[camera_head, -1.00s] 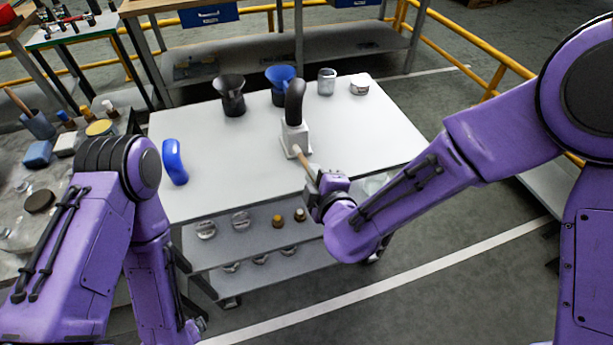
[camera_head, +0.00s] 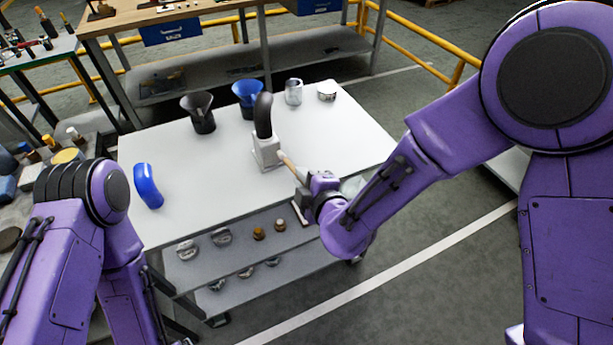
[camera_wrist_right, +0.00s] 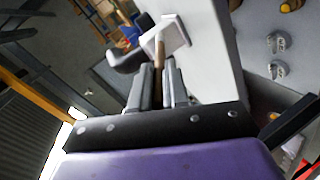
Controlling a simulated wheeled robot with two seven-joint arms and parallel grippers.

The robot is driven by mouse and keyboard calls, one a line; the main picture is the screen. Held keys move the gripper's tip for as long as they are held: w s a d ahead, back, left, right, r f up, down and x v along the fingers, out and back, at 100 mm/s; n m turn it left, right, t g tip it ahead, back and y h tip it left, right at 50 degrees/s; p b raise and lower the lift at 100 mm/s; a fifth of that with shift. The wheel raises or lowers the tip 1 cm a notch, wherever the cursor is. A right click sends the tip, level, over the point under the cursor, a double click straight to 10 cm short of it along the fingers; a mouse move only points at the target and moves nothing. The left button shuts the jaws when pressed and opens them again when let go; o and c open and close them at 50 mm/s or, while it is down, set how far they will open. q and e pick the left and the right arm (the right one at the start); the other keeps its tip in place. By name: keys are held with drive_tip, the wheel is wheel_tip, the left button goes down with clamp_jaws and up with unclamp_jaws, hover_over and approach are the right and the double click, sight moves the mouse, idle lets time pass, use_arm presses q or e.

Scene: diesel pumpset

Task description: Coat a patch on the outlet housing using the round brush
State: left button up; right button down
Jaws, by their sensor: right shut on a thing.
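The outlet housing is a pale square block (camera_head: 267,153) with a black curved elbow (camera_head: 263,116) rising from it, on the white table top. My right gripper (camera_head: 304,179) is shut on the round brush (camera_head: 287,163), whose wooden part points at the block. Its end is at the block's right side; I cannot tell whether it touches. In the right wrist view the brush (camera_wrist_right: 159,48) runs from between the fingers (camera_wrist_right: 158,80) to the pale block (camera_wrist_right: 175,35). The coated patch cannot be made out. Of my left arm only links show; its gripper is out of view.
A black funnel-topped cup (camera_head: 200,115), a blue one (camera_head: 248,98), a grey metal cup (camera_head: 293,92) and a small pale tin (camera_head: 327,91) stand along the back. A blue curved part (camera_head: 148,187) lies left. The table's (camera_head: 205,205) front middle is clear. Several small parts sit on shelves below.

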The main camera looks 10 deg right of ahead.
drive_tip(key=shift+s+a+p, duration=0.85)
drive_tip(key=shift+s+a, duration=0.05)
drive_tip(key=shift+a, duration=1.85)
drive_tip(key=w+d, duration=0.2)
drive_tip(key=d, duration=0.4)
drive_tip(key=shift+w+d+r, duration=0.15)
drive_tip(key=shift+d+r, duration=0.05)
drive_tip(key=shift+r, duration=0.05)
